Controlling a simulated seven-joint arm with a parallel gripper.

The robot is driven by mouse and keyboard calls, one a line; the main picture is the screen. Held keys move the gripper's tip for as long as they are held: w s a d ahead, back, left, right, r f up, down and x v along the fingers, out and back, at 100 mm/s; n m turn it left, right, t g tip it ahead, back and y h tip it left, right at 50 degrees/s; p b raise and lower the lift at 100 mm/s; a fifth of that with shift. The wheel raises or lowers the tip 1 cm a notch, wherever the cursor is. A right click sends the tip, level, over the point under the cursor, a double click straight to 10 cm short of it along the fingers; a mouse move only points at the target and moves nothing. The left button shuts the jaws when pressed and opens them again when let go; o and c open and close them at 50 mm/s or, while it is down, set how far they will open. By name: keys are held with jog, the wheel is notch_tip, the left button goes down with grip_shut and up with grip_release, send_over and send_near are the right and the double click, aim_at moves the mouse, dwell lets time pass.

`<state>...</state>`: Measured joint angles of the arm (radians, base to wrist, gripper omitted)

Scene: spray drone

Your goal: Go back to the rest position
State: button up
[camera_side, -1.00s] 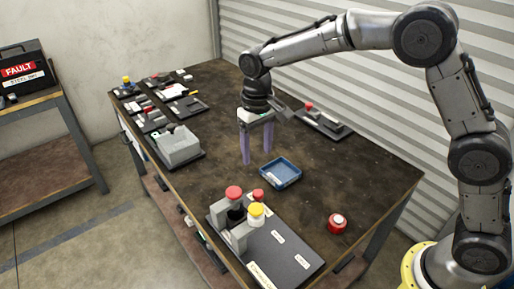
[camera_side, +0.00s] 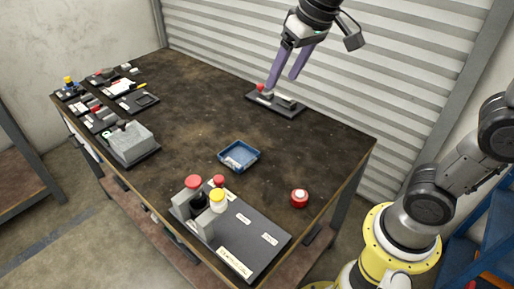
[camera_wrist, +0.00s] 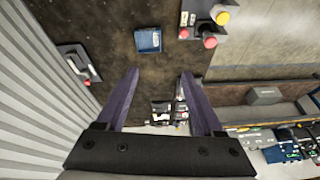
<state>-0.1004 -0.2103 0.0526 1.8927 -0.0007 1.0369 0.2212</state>
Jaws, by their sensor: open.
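My gripper (camera_side: 279,84) is raised high over the back right of the dark worktable (camera_side: 190,120), near the corrugated wall. Its two purple fingers are apart with nothing between them. The wrist view shows the open fingers (camera_wrist: 160,75) from above, with the table far below. In the side view the fingertips appear in front of a small black stand with a red knob (camera_side: 273,102) at the table's back edge; they seem to be well above it.
A blue tray (camera_side: 239,156) lies mid-table, with a red-and-white round piece (camera_side: 299,198) to its right. A dark board (camera_side: 245,235) with red and yellow caps is at the front. A grey box (camera_side: 132,143) and several small fixtures line the left. Corrugated wall (camera_side: 400,70) stands behind.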

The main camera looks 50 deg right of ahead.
jog(key=s+d+f, duration=0.1)
jog(key=s+f, duration=0.2)
jog(key=s, duration=0.5)
jog(key=s+d+f+n+t, duration=0.1)
jog(key=s+f, duration=0.3)
jog(key=s, duration=0.4)
jog(key=shift+s+d, duration=0.3)
jog(key=shift+d, duration=0.35)
